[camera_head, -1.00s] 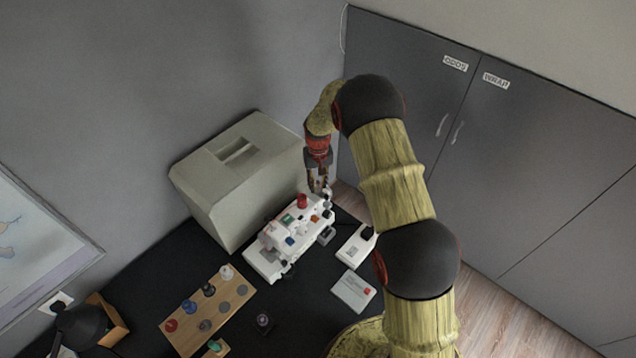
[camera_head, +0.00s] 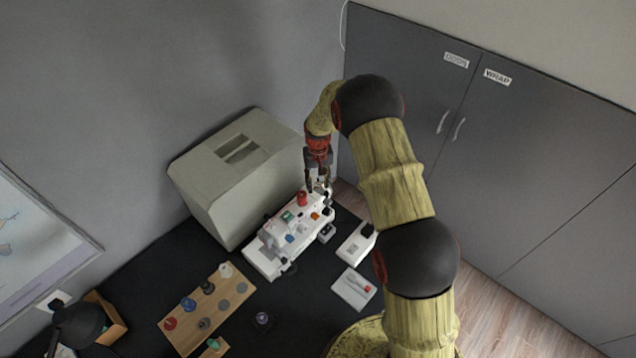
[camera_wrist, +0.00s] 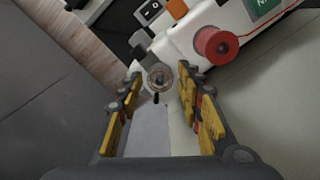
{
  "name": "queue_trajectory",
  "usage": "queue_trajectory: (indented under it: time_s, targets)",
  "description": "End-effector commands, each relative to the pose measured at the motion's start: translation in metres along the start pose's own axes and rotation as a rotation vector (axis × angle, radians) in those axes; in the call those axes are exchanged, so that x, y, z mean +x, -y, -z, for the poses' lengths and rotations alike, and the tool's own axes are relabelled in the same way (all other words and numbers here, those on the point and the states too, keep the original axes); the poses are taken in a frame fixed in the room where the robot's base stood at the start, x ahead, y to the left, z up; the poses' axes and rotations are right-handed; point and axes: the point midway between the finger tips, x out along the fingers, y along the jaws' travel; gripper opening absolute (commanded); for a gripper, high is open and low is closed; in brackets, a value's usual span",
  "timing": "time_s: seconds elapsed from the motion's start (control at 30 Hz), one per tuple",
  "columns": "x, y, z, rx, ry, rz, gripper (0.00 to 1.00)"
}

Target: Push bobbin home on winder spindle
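The white sewing machine (camera_head: 297,250) stands on the dark desk, with a red thread spool (camera_head: 302,198) on its top; the spool also shows in the wrist view (camera_wrist: 216,47). A small round clear bobbin (camera_wrist: 159,78) with a dark centre sits at the machine's end in the wrist view. The spindle under it is mostly hidden, and I cannot tell how far down the bobbin sits. My gripper (camera_wrist: 160,84) is open, with its yellow-padded fingers on either side of the bobbin and gaps showing. In the head view my gripper (camera_head: 318,183) points down over the machine's far end.
A beige case (camera_head: 235,180) stands close to the left of my gripper. Grey cupboard doors (camera_head: 410,90) rise behind and to the right. A wooden board (camera_head: 210,310) with several coloured spools, a white box (camera_head: 355,243) and a white card (camera_head: 353,290) lie on the desk.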

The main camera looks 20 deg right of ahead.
Motion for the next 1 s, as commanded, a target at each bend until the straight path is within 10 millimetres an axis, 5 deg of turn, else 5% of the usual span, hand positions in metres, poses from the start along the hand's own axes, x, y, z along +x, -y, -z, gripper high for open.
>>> queue_trajectory:
  time_s: [0.47,1.0]
  targets:
    - [-0.004,0.000,0.000,0.000,-0.001,0.000,0.45]
    - [-0.098,0.000,0.001,0.000,-0.002,0.000,0.45]
